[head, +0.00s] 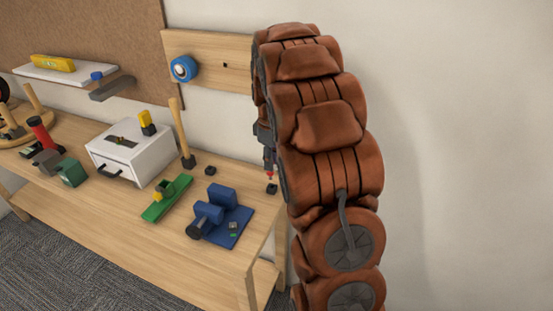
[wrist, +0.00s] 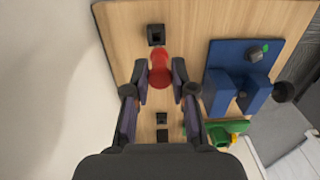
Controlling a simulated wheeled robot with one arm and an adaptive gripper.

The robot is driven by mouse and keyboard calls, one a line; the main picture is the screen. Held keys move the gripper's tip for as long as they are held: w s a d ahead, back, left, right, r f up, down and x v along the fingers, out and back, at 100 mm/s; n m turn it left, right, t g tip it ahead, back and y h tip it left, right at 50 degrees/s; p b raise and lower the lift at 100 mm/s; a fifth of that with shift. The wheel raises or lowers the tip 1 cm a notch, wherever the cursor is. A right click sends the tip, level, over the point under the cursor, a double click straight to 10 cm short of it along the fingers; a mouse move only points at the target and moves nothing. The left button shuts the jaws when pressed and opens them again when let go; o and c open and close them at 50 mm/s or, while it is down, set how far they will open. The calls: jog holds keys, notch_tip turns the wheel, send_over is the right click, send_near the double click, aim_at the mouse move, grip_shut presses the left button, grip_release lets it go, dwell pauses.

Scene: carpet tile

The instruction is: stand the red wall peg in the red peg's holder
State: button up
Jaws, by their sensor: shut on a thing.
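The red wall peg (wrist: 160,69) is between the fingers of my gripper (wrist: 160,80) in the wrist view, and the gripper is shut on it. In the head view a small red tip of the peg (head: 269,174) shows below my gripper (head: 269,160). A black square holder (wrist: 156,34) with a dark opening sits on the table just beyond the peg in the wrist view. It also shows in the head view (head: 272,188), just below the peg. The peg appears above the table and apart from this holder. My arm hides part of the head view.
Another small black block (head: 210,170) stands on the table. A blue fixture (head: 222,213) and a green one (head: 166,198) are close by. A wooden post (head: 181,130), a white drawer box (head: 131,150) and the wall (wrist: 45,90) bound the space.

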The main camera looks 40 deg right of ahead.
aim_at(273, 173)
jog(key=shift+w+a+f+b, duration=0.25)
jog(key=shift+a+f+b, duration=0.1)
jog(key=shift+f, duration=0.4)
jog(key=shift+s+d+f, duration=0.35)
jog(key=shift+d+f, duration=0.15)
jog(key=shift+d, duration=0.15)
jog(key=shift+s+f+b, duration=0.15)
jog(key=shift+f+b, duration=0.1)
jog(key=shift+b, duration=0.15)
jog(key=shift+w+a+f+b, duration=0.1)
jog(key=shift+a+f+b, duration=0.1)
jog(key=shift+f+b, duration=0.3)
jog(key=shift+w+a+f+b, duration=0.1)
jog(key=shift+a+f+b, duration=0.05)
jog(key=shift+f, duration=0.55)
grip_shut()
jog(key=o, duration=0.5)
grip_release()
jog(key=o, duration=0.4)
jog(key=shift+s+d, duration=0.1)
jog(key=shift+d, duration=0.15)
jog(key=shift+r, duration=0.1)
